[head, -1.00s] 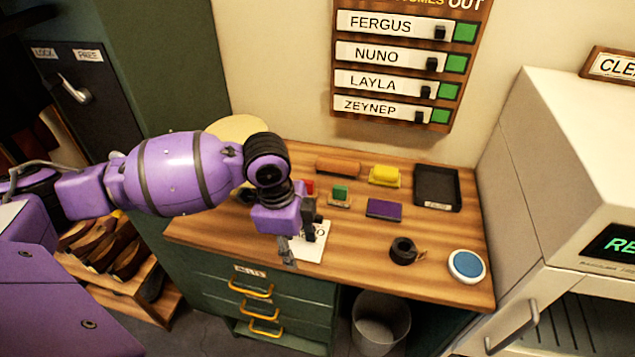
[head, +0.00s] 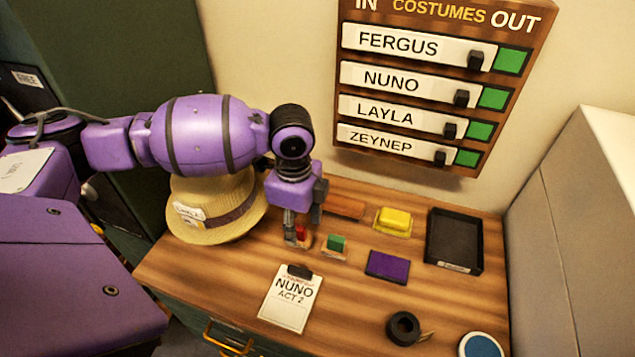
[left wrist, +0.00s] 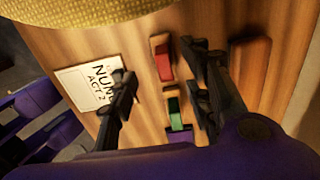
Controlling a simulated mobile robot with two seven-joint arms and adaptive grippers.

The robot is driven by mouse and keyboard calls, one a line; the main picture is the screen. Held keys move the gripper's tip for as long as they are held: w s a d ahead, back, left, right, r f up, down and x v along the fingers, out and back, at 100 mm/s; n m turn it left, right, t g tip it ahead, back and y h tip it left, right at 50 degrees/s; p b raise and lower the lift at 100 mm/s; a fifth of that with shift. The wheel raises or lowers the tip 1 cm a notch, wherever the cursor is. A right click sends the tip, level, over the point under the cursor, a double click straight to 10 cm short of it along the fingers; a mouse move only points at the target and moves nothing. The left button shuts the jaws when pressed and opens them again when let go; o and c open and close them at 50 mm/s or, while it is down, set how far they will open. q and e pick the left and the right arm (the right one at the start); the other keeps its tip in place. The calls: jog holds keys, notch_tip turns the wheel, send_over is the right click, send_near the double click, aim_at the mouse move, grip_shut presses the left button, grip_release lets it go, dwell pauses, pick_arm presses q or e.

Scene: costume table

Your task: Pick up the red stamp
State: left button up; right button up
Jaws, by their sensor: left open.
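The red stamp (head: 301,232) stands on the wooden table near the straw hat, its red part on a pale wooden base. My left gripper (head: 303,228) is above it, pointing down, and partly hides it in the head view. In the left wrist view the red stamp (left wrist: 163,62) lies between the two spread fingers of my left gripper (left wrist: 162,70), nearer the right finger, with gaps visible in the picture. I cannot tell the remaining height. The gripper is open and empty. My right gripper is not in view.
A green stamp (head: 336,244) stands just right of the red one. Around are a straw hat (head: 207,225), a clipboard (head: 290,300), a brown block (head: 344,208), a yellow block (head: 394,222), a purple pad (head: 387,266), a black tray (head: 472,255) and black tape (head: 404,328).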

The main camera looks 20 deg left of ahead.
aim_at(300, 228)
pick_arm(q)
jog(key=f, duration=0.5)
jog(key=shift+w, duration=0.3)
jog(key=shift+r, duration=0.1)
grip_shut()
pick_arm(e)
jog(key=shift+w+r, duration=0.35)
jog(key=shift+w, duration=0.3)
